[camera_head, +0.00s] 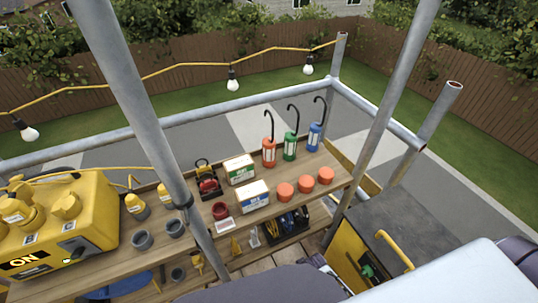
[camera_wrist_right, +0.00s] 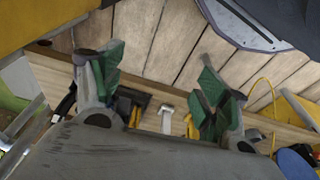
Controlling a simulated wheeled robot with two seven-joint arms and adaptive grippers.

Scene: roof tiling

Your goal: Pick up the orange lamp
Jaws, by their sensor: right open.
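The orange lamp (camera_head: 269,152) stands upright on the wooden shelf, with a black hook on top. It is the leftmost of three lamps; a green lamp (camera_head: 290,147) and a blue lamp (camera_head: 314,137) stand to its right. My right gripper (camera_wrist_right: 160,82) shows in the right wrist view, with its green-padded fingers spread wide and nothing between them. It is over wooden planks and the lower shelf items, and no lamp shows in that view. My left gripper is not in view.
Two small boxes, green-white (camera_head: 240,169) and blue-white (camera_head: 252,196), and several orange round pieces (camera_head: 285,191) share the shelf. Metal scaffold poles (camera_head: 392,85) cross in front and behind. A yellow power unit (camera_head: 62,222) stands left, and a dark-topped yellow cabinet (camera_head: 405,238) right.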

